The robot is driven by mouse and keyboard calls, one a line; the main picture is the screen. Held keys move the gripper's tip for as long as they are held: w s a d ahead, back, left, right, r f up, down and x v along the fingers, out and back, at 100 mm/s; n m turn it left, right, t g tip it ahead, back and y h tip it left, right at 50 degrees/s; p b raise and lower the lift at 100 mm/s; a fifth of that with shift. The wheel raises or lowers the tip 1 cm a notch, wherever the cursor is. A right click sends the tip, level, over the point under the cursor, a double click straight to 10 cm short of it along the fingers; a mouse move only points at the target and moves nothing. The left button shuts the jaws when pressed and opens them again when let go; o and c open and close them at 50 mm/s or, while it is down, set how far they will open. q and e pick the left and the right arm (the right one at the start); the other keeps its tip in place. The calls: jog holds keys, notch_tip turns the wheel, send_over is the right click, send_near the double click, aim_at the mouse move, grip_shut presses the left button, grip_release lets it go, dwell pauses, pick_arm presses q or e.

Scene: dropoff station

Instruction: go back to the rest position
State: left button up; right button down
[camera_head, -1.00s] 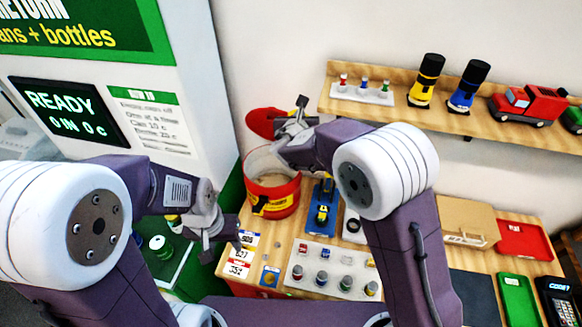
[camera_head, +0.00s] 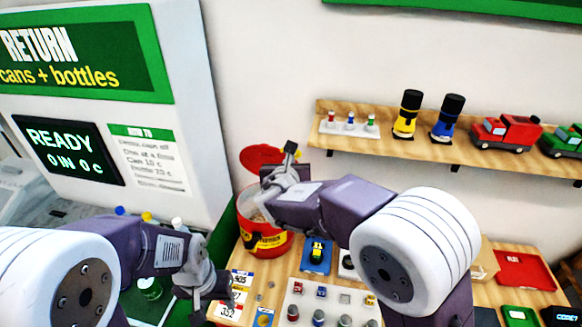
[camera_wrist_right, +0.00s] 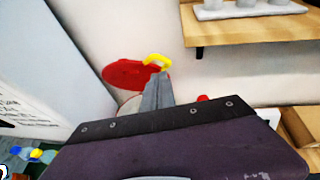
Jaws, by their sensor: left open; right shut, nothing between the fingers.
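My left gripper (camera_head: 208,302) hangs at the lower left in the head view, beside the price cards at the counter's left edge. It is open, and I see nothing in it. My right gripper (camera_head: 287,160) is over the red bucket (camera_head: 266,243), in front of its raised red lid (camera_head: 262,156). In the right wrist view its fingers (camera_wrist_right: 157,92) are shut and empty, with the red lid (camera_wrist_right: 130,74) and its yellow handle behind them. I cannot tell whether they touch the bucket. My right arm hides part of the counter.
The return machine (camera_head: 100,100) stands at the left, its screen reading READY. A wall shelf (camera_head: 440,150) holds bottles and toy trucks. The wooden counter (camera_head: 270,290) carries a white tray (camera_head: 335,300) of small pots, a blue item (camera_head: 317,255) and a red tray (camera_head: 525,271).

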jog(key=s+d+f+m+g+h+b, duration=0.2)
jog(key=d+f+m+b, duration=0.25)
jog(key=d, duration=0.55)
jog(key=s+d+f+m+g+h+b, duration=0.25)
jog(key=d+f, duration=0.35)
jog(key=d, duration=0.4)
jog(key=s+d+f+m+g+b, duration=0.35)
jog(key=s+d+f+m, duration=0.25)
jog(key=s+f+m, duration=0.4)
jog(key=s+f+m+g+y, duration=0.1)
jog(key=s+f+m, duration=0.2)
jog(key=s+a+f+m+g+y+b, duration=0.1)
jog(key=s+f+m, duration=0.2)
jog(key=s+a+f+m+g+y, duration=0.1)
jog(key=s+f+m+g, duration=0.1)
jog(key=s+f, duration=0.1)
jog(key=shift+s+f+m+b, duration=0.3)
jog(key=shift+s+m, duration=0.1)
jog(key=shift+s, duration=0.05)
pick_arm(q)
notch_tip(320, 180, down, 12)
jog(key=shift+w, duration=0.2)
pick_arm(e)
jog(key=s+a+f+m+y, duration=0.1)
jog(key=a+m, duration=0.4)
jog(key=m, duration=0.5)
jog(key=shift+s+a+f+m+g+y, duration=0.2)
jog(key=shift+s+f+m+g+y, duration=0.15)
jog(key=shift+s+y, duration=0.5)
